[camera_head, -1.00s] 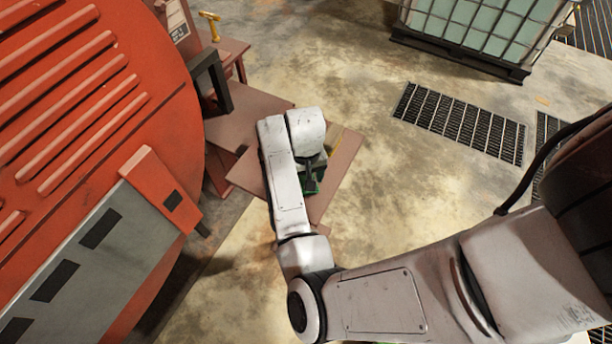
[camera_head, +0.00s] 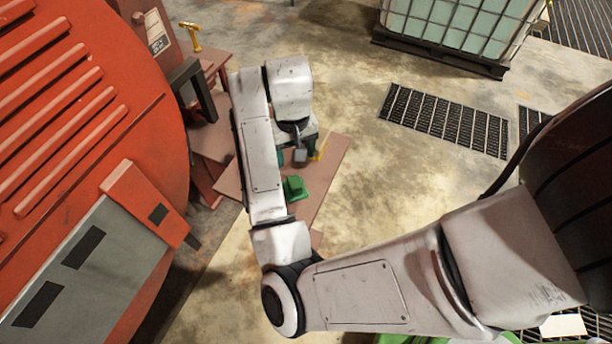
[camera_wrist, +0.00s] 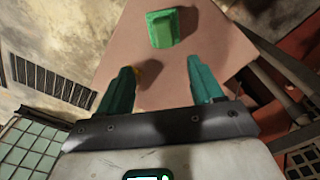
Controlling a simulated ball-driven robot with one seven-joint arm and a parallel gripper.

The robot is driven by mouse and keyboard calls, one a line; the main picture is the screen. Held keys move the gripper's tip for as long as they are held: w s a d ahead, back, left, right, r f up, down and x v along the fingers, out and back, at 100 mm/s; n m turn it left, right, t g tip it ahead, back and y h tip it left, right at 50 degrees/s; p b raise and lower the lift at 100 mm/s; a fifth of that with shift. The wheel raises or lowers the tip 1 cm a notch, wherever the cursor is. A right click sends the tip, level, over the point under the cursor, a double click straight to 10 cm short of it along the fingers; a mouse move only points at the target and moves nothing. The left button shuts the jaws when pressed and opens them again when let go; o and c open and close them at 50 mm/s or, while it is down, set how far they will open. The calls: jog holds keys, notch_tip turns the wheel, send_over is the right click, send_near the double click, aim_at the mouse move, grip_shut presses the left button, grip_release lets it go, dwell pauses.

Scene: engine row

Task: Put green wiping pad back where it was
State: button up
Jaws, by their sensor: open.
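The green wiping pad (camera_head: 295,188) lies on a reddish-brown table top (camera_head: 324,178), just right of my forearm in the head view. In the wrist view the pad (camera_wrist: 164,27) rests on the bare table top (camera_wrist: 160,75), beyond my fingertips and apart from them. My gripper (camera_wrist: 160,82) is open and empty, its two teal fingers spread above the table. In the head view my gripper (camera_head: 299,155) is partly hidden under the wrist, up the table from the pad.
A yellow object (camera_head: 319,151) is beside my gripper, its lower part unclear. A big orange machine (camera_head: 70,110) stands close on the left. A yellow tool (camera_head: 191,36) sits on a far stand. A caged tank (camera_head: 450,30) is at the back. Floor right of the table is clear.

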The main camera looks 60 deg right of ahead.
jog(key=s+d+r+n+h, duration=0.2)
jog(key=d+h, duration=0.1)
jog(key=d, duration=0.2)
jog(key=s+a+f+n+y, duration=0.1)
jog(key=s+a+f+n, duration=0.1)
jog(key=s+a+f, duration=0.3)
jog(key=s+a+f+n+y, duration=0.2)
jog(key=s+a+f, duration=0.3)
jog(key=a, duration=0.7)
jog(key=shift+s+f+n+t, duration=0.3)
jog(key=shift+s+n+t, duration=0.1)
jog(key=shift+s+n, duration=0.45)
jog(key=shift+a, duration=0.1)
